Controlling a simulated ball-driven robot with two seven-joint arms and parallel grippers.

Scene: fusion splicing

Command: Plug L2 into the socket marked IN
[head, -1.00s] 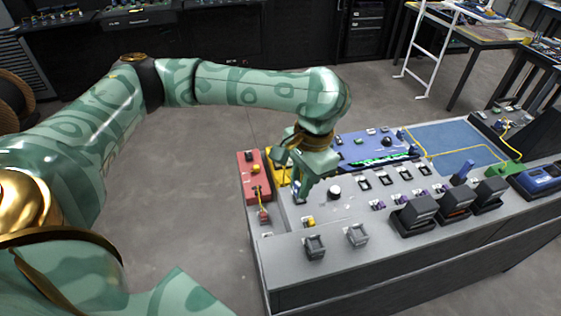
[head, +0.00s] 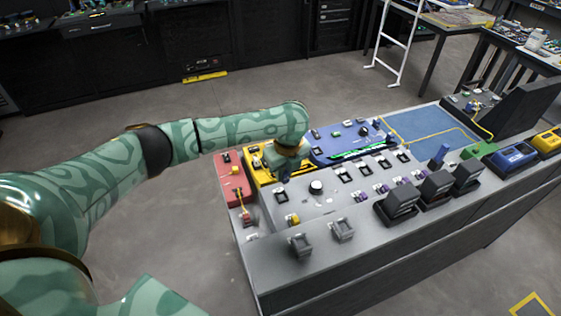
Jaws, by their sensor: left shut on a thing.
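My left gripper (head: 284,172) is over the near edge of the yellow panel (head: 254,161), pointing down, between the red box (head: 229,173) and the blue panel (head: 338,138). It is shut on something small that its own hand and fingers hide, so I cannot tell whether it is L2. Neither the label L2 nor the mark IN can be read at this size. Small black sockets (head: 366,168) sit in a row on the grey panel right of the gripper. My right gripper is not in view.
A small red plug with a yellow cord (head: 245,216) lies at the left. Open floor is to the left.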

